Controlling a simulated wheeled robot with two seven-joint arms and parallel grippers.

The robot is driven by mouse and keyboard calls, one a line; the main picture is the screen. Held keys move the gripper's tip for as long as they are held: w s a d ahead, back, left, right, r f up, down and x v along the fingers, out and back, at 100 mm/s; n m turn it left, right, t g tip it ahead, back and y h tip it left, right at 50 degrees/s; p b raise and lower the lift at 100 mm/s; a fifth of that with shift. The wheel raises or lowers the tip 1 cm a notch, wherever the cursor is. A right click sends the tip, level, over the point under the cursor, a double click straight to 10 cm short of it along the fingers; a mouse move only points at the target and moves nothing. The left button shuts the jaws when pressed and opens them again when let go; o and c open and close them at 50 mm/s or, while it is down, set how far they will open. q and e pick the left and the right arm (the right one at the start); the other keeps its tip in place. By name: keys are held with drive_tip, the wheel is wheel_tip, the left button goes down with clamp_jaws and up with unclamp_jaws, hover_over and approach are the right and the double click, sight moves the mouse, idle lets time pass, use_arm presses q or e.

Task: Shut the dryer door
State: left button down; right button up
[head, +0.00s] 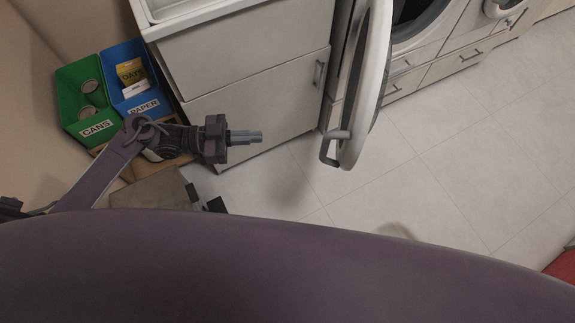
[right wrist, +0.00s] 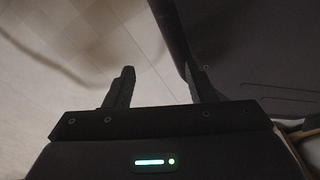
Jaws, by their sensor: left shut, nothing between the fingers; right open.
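The dryer door (head: 373,85) stands wide open in the head view, a round white-rimmed door seen nearly edge-on, with a grey handle (head: 328,150) at its lower free edge. The dryer's dark round opening (head: 412,18) is partly in view to its right. My left gripper (head: 260,136) is shut and empty, left of the door handle and apart from it, in front of the white cabinet. My right gripper (right wrist: 158,85) shows in the right wrist view, open and empty above the tiled floor, with a dark surface close by at the right.
A white cabinet (head: 260,95) with a sink stands left of the door. A green cans bin (head: 95,130) and a blue paper bin (head: 143,103) stand at the left. Another machine (head: 497,8) is at the top right. The tiled floor (head: 440,160) right of the door is clear.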

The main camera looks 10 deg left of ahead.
use_arm(q)
drive_tip(key=d+r+m+g+h+p, duration=0.1)
drive_tip(key=d+r+p, duration=0.1)
drive_tip(key=d, duration=1.1)
drive_tip(key=shift+s+d+r+g+p, duration=0.15)
drive_tip(key=shift+d+r+g+p, duration=0.2)
drive_tip(key=shift+r, duration=0.15)
use_arm(e)
drive_tip(key=shift+s+d, duration=0.2)
drive_tip(key=shift+s, duration=1.05)
drive_tip(key=shift+s+d, duration=0.15)
drive_tip(key=shift+s, duration=1.1)
use_arm(q)
drive_tip(key=shift+d, duration=0.1)
use_arm(e)
drive_tip(key=shift+r, duration=0.1)
